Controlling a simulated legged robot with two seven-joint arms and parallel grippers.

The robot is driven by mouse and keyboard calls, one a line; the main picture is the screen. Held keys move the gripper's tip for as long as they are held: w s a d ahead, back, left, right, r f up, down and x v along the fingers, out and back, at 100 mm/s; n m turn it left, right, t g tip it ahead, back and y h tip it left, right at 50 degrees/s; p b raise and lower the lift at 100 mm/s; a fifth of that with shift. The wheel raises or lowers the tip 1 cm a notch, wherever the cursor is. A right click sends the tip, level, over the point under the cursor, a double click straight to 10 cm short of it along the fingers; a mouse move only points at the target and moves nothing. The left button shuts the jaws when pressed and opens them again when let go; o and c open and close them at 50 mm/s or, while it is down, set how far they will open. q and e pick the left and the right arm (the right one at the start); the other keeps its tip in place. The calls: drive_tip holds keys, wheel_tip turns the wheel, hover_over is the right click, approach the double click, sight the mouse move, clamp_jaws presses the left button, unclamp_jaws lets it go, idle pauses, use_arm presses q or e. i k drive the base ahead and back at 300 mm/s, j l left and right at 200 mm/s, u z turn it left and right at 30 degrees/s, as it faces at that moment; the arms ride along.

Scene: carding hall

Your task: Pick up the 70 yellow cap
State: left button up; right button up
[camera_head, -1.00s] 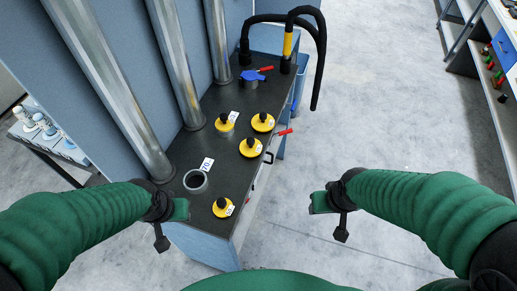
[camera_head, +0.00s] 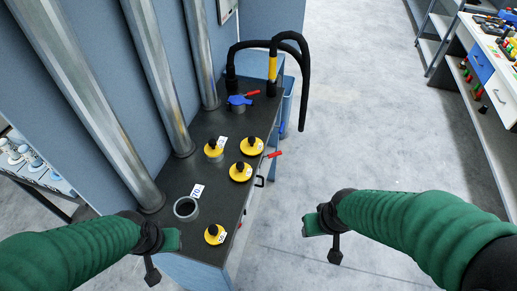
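Several yellow caps with black knobs and white tags are on the dark bench top. One cap (camera_head: 214,234) is near the front edge, a second (camera_head: 240,171) is at mid-bench, a third (camera_head: 251,146) is behind it, and a fourth (camera_head: 213,150) is to the left. Their tag numbers are too small to read. A white label reading 70 (camera_head: 197,191) lies beside an open round port (camera_head: 186,208). My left gripper (camera_head: 172,241) is left of the front cap, apart from it. My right gripper (camera_head: 310,223) is over the floor, right of the bench. Neither visibly holds anything; their finger gaps are unclear.
Metal pipes (camera_head: 159,80) rise along the bench's left side. A blue-handled fitting (camera_head: 238,101) and black hoses (camera_head: 303,80) are at the back. A red lever (camera_head: 274,154) sticks out from the right side. Floor (camera_head: 350,130) right of the bench is clear.

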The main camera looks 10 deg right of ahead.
sight(241, 171)
drive_tip(key=k, duration=0.4)
drive_tip(key=u, duration=0.45)
drive_tip(key=k+u, duration=0.15)
drive_tip(key=u, duration=0.35)
drive_tip(key=j+u, duration=0.1)
drive_tip(key=u, duration=0.85)
drive_tip(key=l+u, duration=0.15)
drive_tip(key=l, duration=0.3)
drive_tip(key=k+l+u, duration=0.1)
drive_tip(key=l, duration=0.3)
drive_tip(key=k+l+u, duration=0.15)
drive_tip(key=l, duration=0.3)
drive_tip(key=l+u, duration=0.15)
drive_tip(key=l, duration=0.3)
drive_tip(key=k+l+u, duration=0.1)
drive_tip(key=l, duration=0.3)
drive_tip(key=k+l+u, duration=0.15)
drive_tip(key=k+l, duration=0.15)
drive_tip(key=l, duration=0.2)
drive_tip(key=k+l, duration=0.1)
drive_tip(key=l, duration=0.25)
